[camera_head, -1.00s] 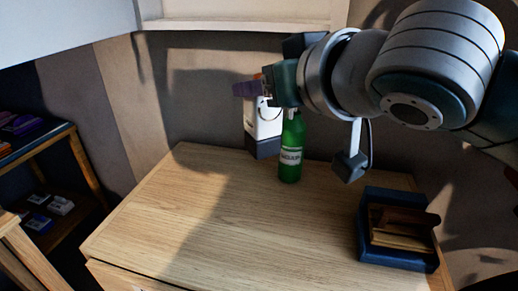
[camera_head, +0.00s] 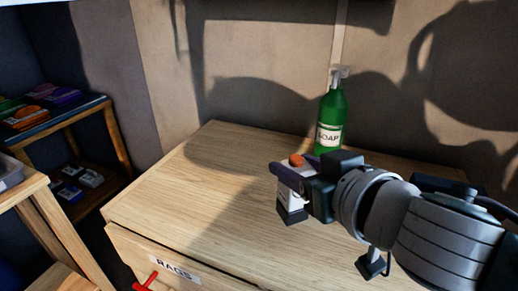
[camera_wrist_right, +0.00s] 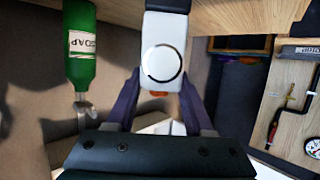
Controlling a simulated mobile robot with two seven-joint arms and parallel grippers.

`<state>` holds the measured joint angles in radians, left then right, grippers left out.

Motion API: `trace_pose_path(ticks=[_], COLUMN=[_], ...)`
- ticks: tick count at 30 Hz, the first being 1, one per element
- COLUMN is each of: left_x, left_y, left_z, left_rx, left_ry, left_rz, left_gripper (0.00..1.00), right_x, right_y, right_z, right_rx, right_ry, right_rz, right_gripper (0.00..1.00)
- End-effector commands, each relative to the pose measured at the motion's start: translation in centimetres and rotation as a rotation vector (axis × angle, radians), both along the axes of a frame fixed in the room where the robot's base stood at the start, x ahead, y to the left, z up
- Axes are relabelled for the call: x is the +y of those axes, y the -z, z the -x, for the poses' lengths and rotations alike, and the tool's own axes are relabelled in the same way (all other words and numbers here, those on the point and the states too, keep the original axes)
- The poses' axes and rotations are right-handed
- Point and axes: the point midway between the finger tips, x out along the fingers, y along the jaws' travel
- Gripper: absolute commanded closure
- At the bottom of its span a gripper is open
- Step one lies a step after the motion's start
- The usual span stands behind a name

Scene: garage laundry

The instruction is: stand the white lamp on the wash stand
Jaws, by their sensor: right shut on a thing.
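The white lamp (camera_head: 290,199) has a pale body, a dark square base and an orange knob on top. My right gripper (camera_head: 293,176) is shut on it, with purple fingers on either side of the body. The lamp is upright over the wooden top (camera_head: 190,195) of a cabinet; I cannot tell whether its base touches the wood. In the right wrist view the lamp (camera_wrist_right: 163,62) shows a round ring on its face and sits between the fingers (camera_wrist_right: 160,95). My left gripper is not in view. No other wash stand can be made out.
A green soap bottle (camera_head: 331,118) stands at the back of the top, behind my right gripper; it also shows in the wrist view (camera_wrist_right: 79,45). The cabinet's drawer is labelled RAGS (camera_head: 175,270). A shelf (camera_head: 65,119) with small boxes stands left. The top's left part is clear.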

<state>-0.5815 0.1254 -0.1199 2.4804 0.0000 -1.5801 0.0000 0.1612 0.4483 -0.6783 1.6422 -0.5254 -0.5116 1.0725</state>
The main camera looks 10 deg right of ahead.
Motion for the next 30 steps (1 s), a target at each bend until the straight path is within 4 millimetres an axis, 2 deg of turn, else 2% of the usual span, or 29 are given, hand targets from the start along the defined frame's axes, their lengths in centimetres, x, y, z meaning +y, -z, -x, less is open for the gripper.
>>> trace_pose_path(ticks=[1, 4, 17, 18, 25, 30], left_x=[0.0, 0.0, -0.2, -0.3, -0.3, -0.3], left_y=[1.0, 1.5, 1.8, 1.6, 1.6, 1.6], left_z=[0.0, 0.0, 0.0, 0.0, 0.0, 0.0], left_rx=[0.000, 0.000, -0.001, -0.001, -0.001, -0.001], left_ry=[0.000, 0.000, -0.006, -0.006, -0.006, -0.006], left_rz=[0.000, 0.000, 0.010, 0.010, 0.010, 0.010], left_gripper=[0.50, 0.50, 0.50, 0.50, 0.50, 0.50], right_x=[0.0, 0.0, 0.0, 0.0, 0.0, 0.0], right_y=[1.5, 2.6, 3.2, 3.0, 3.0, 3.0], right_z=[0.0, 0.0, 0.0, 0.0, 0.0, 0.0], right_rx=[0.002, 0.001, 0.000, 0.001, 0.001, 0.001], right_ry=[0.002, 0.001, 0.001, 0.001, 0.001, 0.001], right_rz=[0.002, 0.001, -0.001, 0.001, 0.001, 0.001], right_gripper=[1.00, 1.00, 1.00, 0.43, 0.18, 0.18])
